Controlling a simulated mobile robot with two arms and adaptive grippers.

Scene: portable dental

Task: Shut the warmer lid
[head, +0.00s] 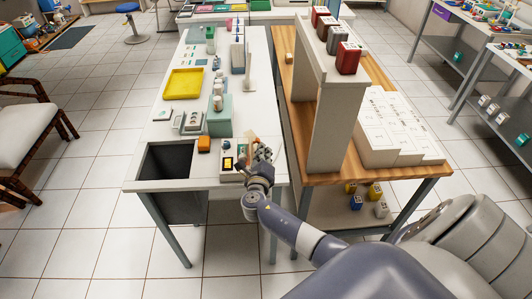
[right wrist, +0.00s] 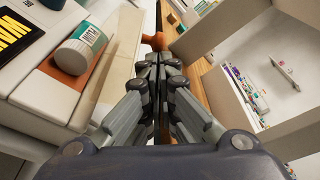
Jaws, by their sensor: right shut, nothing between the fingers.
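The warmer (head: 228,176) is a small white box with a dark, yellow-lettered display, on the white counter's near right part. In the right wrist view the warmer (right wrist: 35,85) fills the left side, with a white jar with a teal label (right wrist: 80,48) in a brown-orange well. A pale, thin panel (right wrist: 122,50), probably the lid, stands beside the jar, and an orange-brown piece (right wrist: 156,40) shows just past my fingertips. My right gripper (head: 247,170) is shut and empty, close to the warmer's right side; in the wrist view its fingertips (right wrist: 160,68) are together near the panel. Contact cannot be told. My left gripper is out of view.
A dark open bin (head: 168,160) is sunk in the counter to the left. A wooden table (head: 325,177) with a tall pale shelf (head: 338,115) stands close on the right.

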